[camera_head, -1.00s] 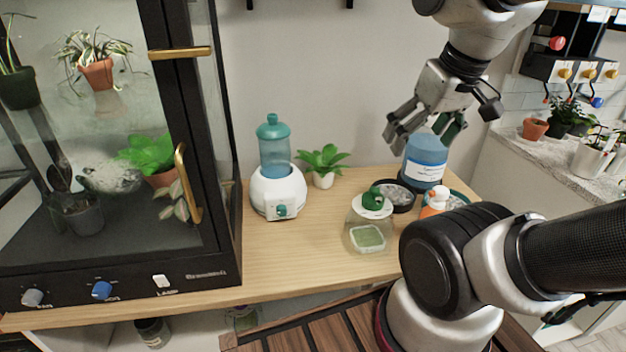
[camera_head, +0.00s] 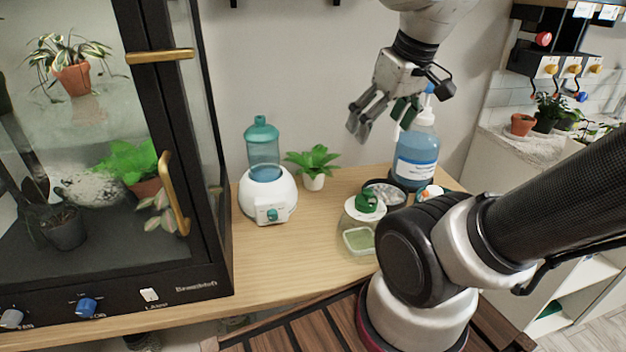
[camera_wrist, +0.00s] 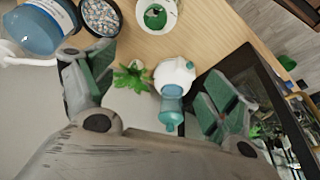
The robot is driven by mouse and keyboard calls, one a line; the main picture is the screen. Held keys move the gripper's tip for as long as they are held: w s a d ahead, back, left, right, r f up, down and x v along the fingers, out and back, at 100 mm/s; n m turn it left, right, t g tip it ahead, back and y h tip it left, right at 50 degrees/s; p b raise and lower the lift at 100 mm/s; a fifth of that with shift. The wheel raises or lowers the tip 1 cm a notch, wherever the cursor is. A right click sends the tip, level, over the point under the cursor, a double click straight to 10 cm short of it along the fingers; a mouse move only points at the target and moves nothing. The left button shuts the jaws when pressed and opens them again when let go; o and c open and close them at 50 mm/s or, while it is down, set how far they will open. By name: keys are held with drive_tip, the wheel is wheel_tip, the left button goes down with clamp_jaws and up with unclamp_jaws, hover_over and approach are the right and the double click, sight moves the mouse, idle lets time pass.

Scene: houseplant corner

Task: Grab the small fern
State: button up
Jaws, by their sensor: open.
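The small fern (camera_head: 313,159), a bright green leafy plant in a small white pot (camera_head: 314,182), stands upright on the wooden counter near the wall. My gripper (camera_head: 378,122) is open and empty, above the counter and to the right of the fern in the head view, apart from it. In the wrist view the fern (camera_wrist: 132,78) shows between the two spread sets of fingers, nearer the left ones; its pot is mostly hidden under the leaves.
A white humidifier with a teal bottle (camera_head: 267,192) stands left of the fern. A blue pump bottle (camera_head: 416,157), a gravel dish (camera_head: 388,192) and a green-knobbed jar (camera_head: 364,207) stand to the right. A glass cabinet (camera_head: 215,150) closes off the left side.

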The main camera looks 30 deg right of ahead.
drive_tip(key=w+f+n+g+y, duration=0.15)
drive_tip(key=w+n, duration=0.25)
drive_tip(key=w, duration=0.6)
drive_tip(key=n+g+y, duration=0.1)
drive_tip(key=n+y, duration=0.1)
drive_tip(key=n, duration=0.7)
hover_over(312, 173)
drive_tip(key=s+d, duration=0.1)
drive_tip(key=d, duration=0.1)
wheel_tip(312, 173, down, 24)
drive_tip(key=shift+d+f, duration=0.1)
drive_tip(key=f, duration=0.2)
drive_tip(key=shift+w+a+f+n+y, duration=0.2)
drive_tip(key=shift+a+f+n+y, duration=0.1)
drive_tip(key=shift+a, duration=0.1)
drive_tip(key=x, duration=0.5)
drive_tip(key=shift+w+a+f, duration=0.1)
drive_tip(key=shift+a+f, duration=0.1)
drive_tip(key=c, duration=1.2)
